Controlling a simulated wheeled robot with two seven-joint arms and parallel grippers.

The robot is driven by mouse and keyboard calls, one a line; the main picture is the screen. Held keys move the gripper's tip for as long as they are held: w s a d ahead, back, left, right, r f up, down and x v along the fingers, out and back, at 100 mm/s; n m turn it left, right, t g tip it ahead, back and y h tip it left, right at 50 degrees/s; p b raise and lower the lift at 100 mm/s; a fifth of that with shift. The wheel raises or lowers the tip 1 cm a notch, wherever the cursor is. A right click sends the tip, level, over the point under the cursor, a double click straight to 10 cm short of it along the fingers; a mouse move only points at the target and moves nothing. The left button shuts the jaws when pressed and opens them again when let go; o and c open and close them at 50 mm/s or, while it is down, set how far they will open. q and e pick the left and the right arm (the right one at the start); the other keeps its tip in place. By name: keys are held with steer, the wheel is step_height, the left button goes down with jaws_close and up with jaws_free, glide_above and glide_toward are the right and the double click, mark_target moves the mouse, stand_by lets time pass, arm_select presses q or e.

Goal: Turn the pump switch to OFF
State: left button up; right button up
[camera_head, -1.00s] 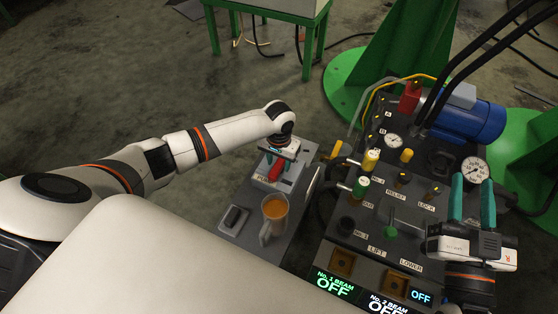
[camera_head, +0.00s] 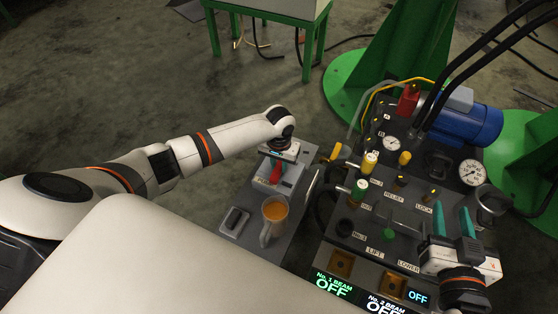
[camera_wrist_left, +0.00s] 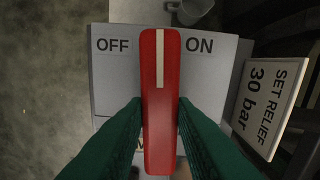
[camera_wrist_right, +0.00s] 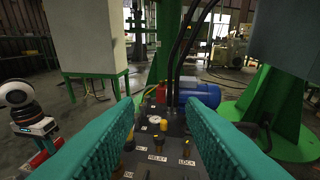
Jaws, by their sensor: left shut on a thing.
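The pump switch has a long red handle (camera_wrist_left: 160,70) with a white line, on a light grey box (camera_wrist_left: 115,80). In the left wrist view the OFF label (camera_wrist_left: 113,46) is left of the handle and the ON label (camera_wrist_left: 200,46) is right. The handle points straight up between them. My left gripper (camera_wrist_left: 161,108) is shut on it, one green finger on each side. In the head view the red handle (camera_head: 277,172) shows partly under my left gripper. My right gripper (camera_head: 467,221) is open and empty above the right side of the control panel; its fingers stand well apart in its wrist view.
The control panel (camera_head: 345,215) carries valves, gauges and a blue motor (camera_head: 468,124). Displays (camera_head: 335,284) along its front edge read OFF.

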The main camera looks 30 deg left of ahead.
arm_select(q)
steer(key=shift+r+n+p, duration=0.15)
steer(key=shift+n+p, duration=0.65)
steer(key=shift+p, duration=0.45)
steer(key=shift+n+p, duration=0.7)
steer(key=shift+p, duration=0.4)
steer(key=shift+n+p, duration=0.7)
steer(key=shift+p, duration=0.15)
arm_select(e)
steer(key=s+d+f+g+h, duration=0.2)
steer(key=s+d+f+g, duration=0.15)
steer(key=s+g, duration=0.3)
steer(key=s+d+f+g+h, duration=0.1)
steer(key=s+d+f+g, duration=0.1)
steer(key=s+f+g, duration=0.5)
arm_select(q)
steer(key=n+p, duration=0.3)
steer(key=shift+n+p, duration=0.3)
steer(key=n+p, duration=0.3)
steer(key=n, duration=0.3)
steer(key=shift+n+p, duration=0.3)
steer(key=shift+n, duration=1.2)
arm_select(e)
steer(key=s+f, duration=0.2)
steer(key=f, duration=0.9)
steer(key=s+f, duration=0.3)
steer(key=f, duration=0.8)
steer(key=shift+d+f, duration=0.25)
steer(key=shift+s, duration=0.1)
